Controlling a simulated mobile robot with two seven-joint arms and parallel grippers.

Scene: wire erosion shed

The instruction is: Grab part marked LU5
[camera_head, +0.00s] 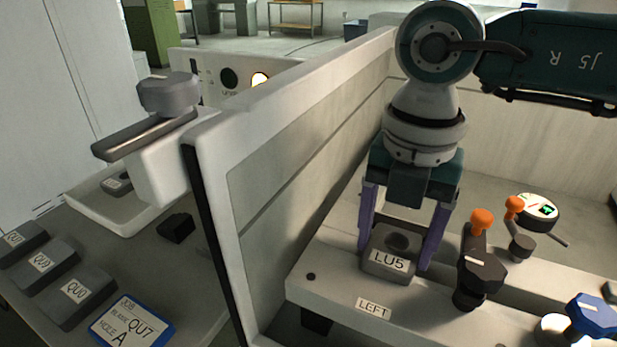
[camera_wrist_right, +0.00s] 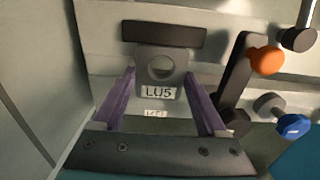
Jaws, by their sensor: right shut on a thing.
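The part marked LU5 (camera_head: 389,264) is a dark grey block with a round hole in its top and a white label. It sits on the pale ledge (camera_head: 335,275), behind the LEFT label (camera_head: 373,307). My right gripper (camera_head: 399,258) points down with its purple fingers on either side of the block, shut on it. In the right wrist view, the LU5 block (camera_wrist_right: 161,72) lies between the purple fingertips (camera_wrist_right: 162,85). Whether the block is lifted off the ledge I cannot tell. My left gripper does not show.
A black clamp lever with an orange knob (camera_head: 482,221) stands close right of the block. A blue knob (camera_head: 593,316) and a round dial gauge (camera_head: 538,211) are further right. A tall pale panel (camera_head: 300,150) rises on the left. Beyond it, blocks QU0 (camera_head: 75,294) and others lie beside a job card (camera_head: 131,322).

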